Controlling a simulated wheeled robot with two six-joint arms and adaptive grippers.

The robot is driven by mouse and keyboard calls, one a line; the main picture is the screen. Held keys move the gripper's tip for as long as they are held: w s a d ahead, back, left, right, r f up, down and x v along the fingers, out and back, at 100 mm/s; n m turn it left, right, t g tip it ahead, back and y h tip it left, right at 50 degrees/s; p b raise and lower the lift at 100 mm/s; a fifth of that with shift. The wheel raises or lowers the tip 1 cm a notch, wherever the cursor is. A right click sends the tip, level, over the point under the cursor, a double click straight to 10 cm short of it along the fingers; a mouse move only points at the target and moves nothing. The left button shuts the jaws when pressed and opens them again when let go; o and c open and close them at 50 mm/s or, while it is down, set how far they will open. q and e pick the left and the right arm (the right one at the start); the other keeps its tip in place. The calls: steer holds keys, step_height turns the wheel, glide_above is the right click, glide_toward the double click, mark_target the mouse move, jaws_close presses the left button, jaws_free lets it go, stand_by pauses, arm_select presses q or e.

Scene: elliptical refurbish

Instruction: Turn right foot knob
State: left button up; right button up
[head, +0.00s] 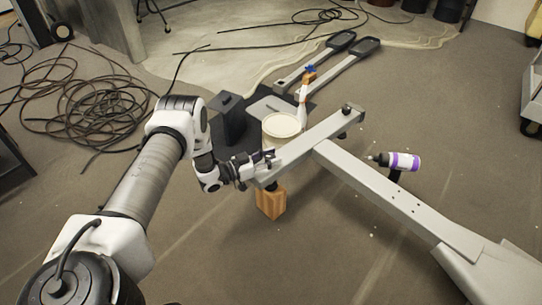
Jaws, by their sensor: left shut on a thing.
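A grey crossbar (310,137) of the elliptical frame lies diagonally, joined to a long grey beam (385,190). My left gripper (266,160) is at the crossbar's near left end. It is shut on the foot knob there, which the fingers mostly hide. A dark foot (271,186) shows under this end, above a wooden block (271,203). At the far right end of the crossbar a dark knob (346,107) stands free, with no gripper near it. My right gripper is not in view.
Behind the crossbar are a white-lidded tub (282,126), a spray bottle (303,88), a black box (230,118) and two pedal arms (335,60). A purple and white drill (401,162) stands right of the beam. Coiled cables (90,110) lie left. The front floor is clear.

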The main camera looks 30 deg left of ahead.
arm_select(q)
steer(key=shift+f+m+g+h+b, duration=0.2)
steer(key=shift+m+g+h+b, duration=0.3)
steer(key=shift+m+g+h, duration=0.45)
steer(key=m+g+h+b, duration=0.3)
steer(key=g+b, duration=0.1)
steer(key=m+g+h+b, duration=0.3)
steer(key=m+g+b, duration=0.1)
steer(key=b, duration=0.1)
steer(key=shift+f+g+h, duration=0.15)
steer(key=shift+g+h, duration=0.1)
steer(key=shift+g, duration=0.1)
steer(key=shift+d+r+m+g+b, duration=0.1)
steer(key=shift+r+m+g+b, duration=0.15)
steer(key=shift+m+g+b, duration=0.7)
arm_select(e)
steer(key=shift+t, duration=0.4)
steer(key=shift+w+d+f, duration=0.1)
steer(key=shift+w+f, duration=0.3)
steer(key=shift+f, duration=1.7)
steer(key=shift+w+a+f, duration=0.1)
steer(key=shift+w+f, duration=0.35)
steer(key=shift+f, duration=1.6)
steer(key=shift+w+d+f, duration=0.1)
steer(key=shift+w+f, duration=0.3)
steer(key=shift+f, duration=1.7)
arm_select(q)
steer(key=shift+g, duration=0.45)
steer(key=shift+r, duration=0.1)
